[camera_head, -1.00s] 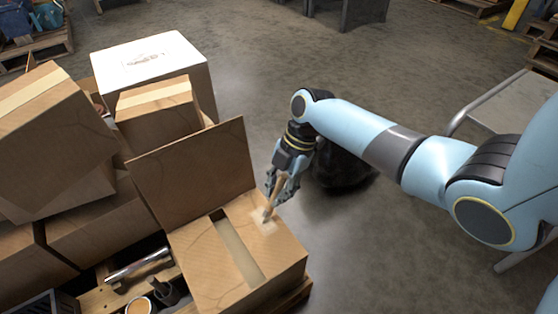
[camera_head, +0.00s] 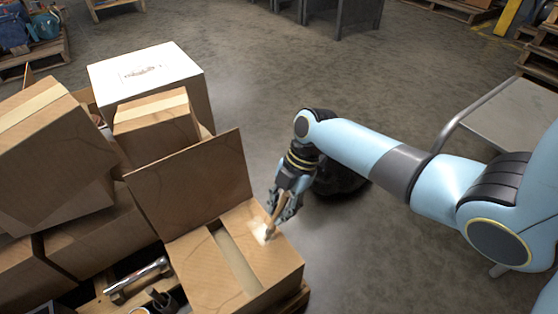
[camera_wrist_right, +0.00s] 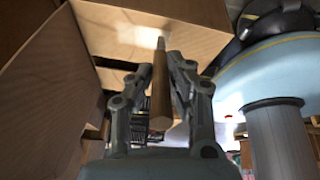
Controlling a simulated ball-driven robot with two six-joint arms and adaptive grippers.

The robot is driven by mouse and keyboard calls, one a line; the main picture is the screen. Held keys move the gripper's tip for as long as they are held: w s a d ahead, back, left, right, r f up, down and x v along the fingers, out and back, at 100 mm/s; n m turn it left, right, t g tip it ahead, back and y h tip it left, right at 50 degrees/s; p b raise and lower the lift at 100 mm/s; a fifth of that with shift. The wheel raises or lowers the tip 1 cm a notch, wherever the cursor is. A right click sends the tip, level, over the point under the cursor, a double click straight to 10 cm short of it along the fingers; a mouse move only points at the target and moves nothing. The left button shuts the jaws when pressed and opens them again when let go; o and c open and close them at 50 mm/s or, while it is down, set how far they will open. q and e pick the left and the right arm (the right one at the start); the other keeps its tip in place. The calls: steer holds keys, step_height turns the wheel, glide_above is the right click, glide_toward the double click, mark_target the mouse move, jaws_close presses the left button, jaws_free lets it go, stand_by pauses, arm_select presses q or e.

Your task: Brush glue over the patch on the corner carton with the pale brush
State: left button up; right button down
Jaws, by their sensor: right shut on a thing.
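The corner carton (camera_head: 205,268) stands at the lower middle of the head view, with one large flap raised at its back and a gap along its top. A pale patch (camera_head: 260,232) marks its top near the right edge; it also shows in the right wrist view (camera_wrist_right: 130,36). My right gripper (camera_head: 277,203) is shut on the wooden handle of the pale brush (camera_head: 272,217). The brush (camera_wrist_right: 161,92) points tip-down, tilted, with its tip at the patch. I cannot tell whether the tip touches. My left gripper is not in view.
Several other cartons (camera_head: 48,150) are stacked at the left, with a white-topped box (camera_head: 150,75) behind. A metal tool (camera_head: 137,279) and a dark container (camera_head: 163,300) sit beside the carton on the pallet. The floor (camera_head: 390,265) to the right is open.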

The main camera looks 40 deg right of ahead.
steer(key=shift+s+r+p, duration=0.1)
steer(key=shift+s+p, duration=0.2)
steer(key=shift+s, duration=0.35)
steer(key=shift+s+a+p, duration=0.1)
steer(key=shift+s+p, duration=0.5)
steer(key=shift+s, duration=0.55)
steer(key=shift+w+f+b, duration=0.2)
steer(key=shift+w+b, duration=0.1)
steer(key=shift+w, duration=0.35)
steer(key=shift+w+r, duration=0.15)
steer(key=shift+w, duration=0.4)
